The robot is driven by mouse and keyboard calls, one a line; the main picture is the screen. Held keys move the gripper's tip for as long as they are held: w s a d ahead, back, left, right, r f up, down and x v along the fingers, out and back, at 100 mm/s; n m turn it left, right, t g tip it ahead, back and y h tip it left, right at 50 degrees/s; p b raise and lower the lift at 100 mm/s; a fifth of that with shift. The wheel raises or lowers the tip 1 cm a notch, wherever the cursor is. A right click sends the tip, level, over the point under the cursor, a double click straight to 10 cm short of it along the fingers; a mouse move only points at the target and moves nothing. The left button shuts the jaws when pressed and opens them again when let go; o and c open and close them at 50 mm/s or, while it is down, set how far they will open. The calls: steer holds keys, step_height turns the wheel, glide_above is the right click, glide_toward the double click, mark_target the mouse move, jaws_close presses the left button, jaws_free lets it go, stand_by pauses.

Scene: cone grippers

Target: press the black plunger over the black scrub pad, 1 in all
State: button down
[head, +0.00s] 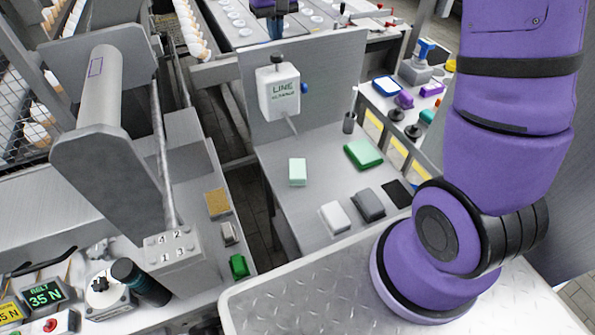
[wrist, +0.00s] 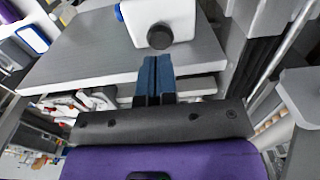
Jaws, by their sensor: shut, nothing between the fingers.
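The black plunger (head: 276,59) is the knob on top of a white dispenser (head: 279,92) labelled as line cleaner. The dispenser is mounted on an upright grey panel. In the wrist view the plunger (wrist: 160,37) shows just beyond my fingertips, with a gap in the picture. The black scrub pad (head: 398,192) lies flat at the right of the grey bench, next to my arm and away from the spout. A mint-green block (head: 297,172) lies below the spout. My gripper (head: 276,38) is shut and empty, its blue fingers (wrist: 155,60) near the plunger.
A grey block (head: 368,204), a white block (head: 334,217) and a green pad (head: 363,154) share the bench (head: 325,180). A dark cup (head: 349,123) stands by the panel (head: 325,75). A blue knob (head: 304,88) sticks out of the dispenser's side.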

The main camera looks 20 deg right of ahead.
steer(key=shift+r, duration=2.3)
steer(key=s+d+r+t, duration=0.1)
steer(key=s+d+r, duration=0.1)
steer(key=s+r, duration=0.45)
steer(key=s+d+r+t, duration=0.2)
steer(key=s+r, duration=0.1)
steer(key=s, duration=0.6)
steer(key=s+d+f+t, duration=0.1)
steer(key=s+d+t, duration=0.1)
steer(key=s, duration=1.5)
steer(key=shift+s+d, duration=0.3)
steer(key=shift+d, duration=0.15)
